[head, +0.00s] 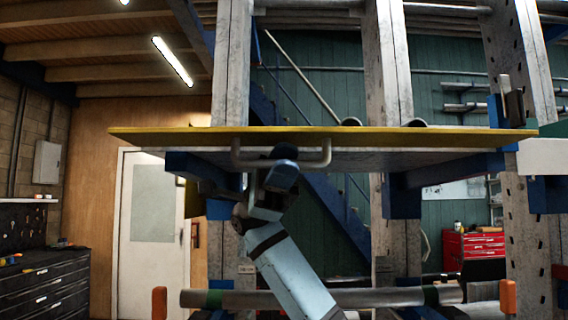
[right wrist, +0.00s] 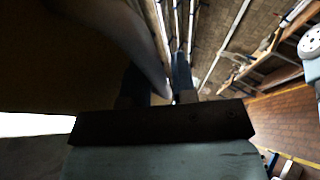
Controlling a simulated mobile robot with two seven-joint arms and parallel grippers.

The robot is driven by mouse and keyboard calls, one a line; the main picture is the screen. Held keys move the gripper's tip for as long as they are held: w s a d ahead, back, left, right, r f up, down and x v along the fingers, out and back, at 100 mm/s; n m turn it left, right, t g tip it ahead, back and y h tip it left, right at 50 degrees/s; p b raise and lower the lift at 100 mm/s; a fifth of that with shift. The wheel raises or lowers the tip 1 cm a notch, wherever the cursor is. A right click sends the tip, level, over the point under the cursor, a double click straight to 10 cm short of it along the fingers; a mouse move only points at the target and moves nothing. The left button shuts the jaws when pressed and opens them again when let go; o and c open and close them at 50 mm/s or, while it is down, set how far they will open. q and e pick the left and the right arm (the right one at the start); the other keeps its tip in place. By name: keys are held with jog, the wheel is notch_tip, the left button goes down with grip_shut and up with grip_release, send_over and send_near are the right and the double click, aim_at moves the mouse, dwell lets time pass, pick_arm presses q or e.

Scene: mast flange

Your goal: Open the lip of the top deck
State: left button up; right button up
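The top deck is a wide flat panel at about eye level, with a yellow lip (head: 420,138) along its near edge. A pale D-shaped handle (head: 319,161) hangs at the lip's near side, left of centre. My right gripper (head: 281,173) reaches up from below to the middle of the handle's bar and covers part of it. In the right wrist view, my right gripper's two fingers (right wrist: 160,84) stand apart, with a pale curved bar running in between them. Whether they press on the bar is unclear. My left gripper is not in view.
Grey uprights (head: 387,60) rise behind the deck, and blue brackets (head: 402,200) sit under it. A horizontal bar (head: 390,297) with orange-ended posts runs low in front. A red tool chest (head: 470,246) stands back right; a dark cabinet (head: 40,288) is at left.

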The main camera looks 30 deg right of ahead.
jog(key=v, duration=1.3)
jog(key=shift+w+f, duration=0.2)
jog(key=shift+w, duration=0.15)
jog(key=shift+f, duration=0.1)
